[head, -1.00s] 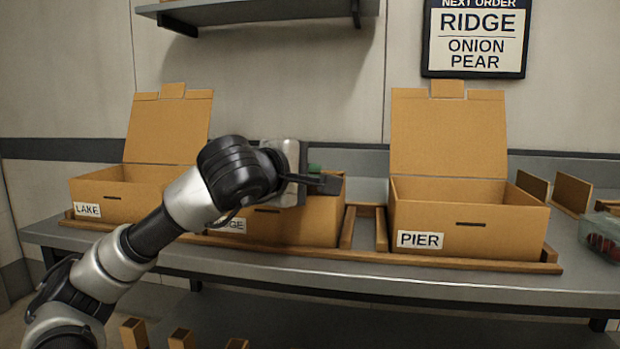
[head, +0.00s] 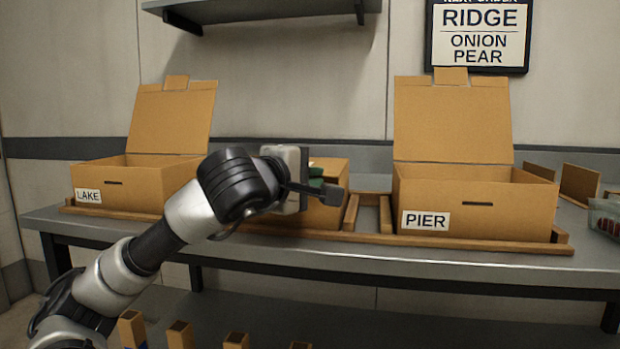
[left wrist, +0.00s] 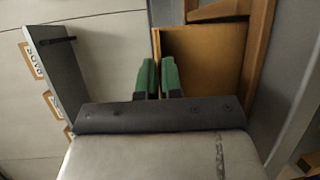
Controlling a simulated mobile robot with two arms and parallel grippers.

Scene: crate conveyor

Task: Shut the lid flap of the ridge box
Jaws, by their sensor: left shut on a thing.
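The ridge box (head: 322,216) is the tan carton in the middle of the bench, largely hidden behind my left arm. No raised lid shows above it, unlike its neighbours. In the left wrist view a flat tan panel (left wrist: 205,55), which looks like its lid flap, lies right beside the fingers. My left gripper (head: 318,188) is at the box's top in the head view. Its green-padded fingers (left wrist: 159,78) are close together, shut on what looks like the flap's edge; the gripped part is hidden. My right gripper is not in view.
The LAKE box (head: 125,200) at left and the PIER box (head: 475,205) at right stand with lids raised. Wooden rails (head: 480,240) edge the boxes. A clear container (head: 605,215) is at the far right. A shelf (head: 265,10) hangs above.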

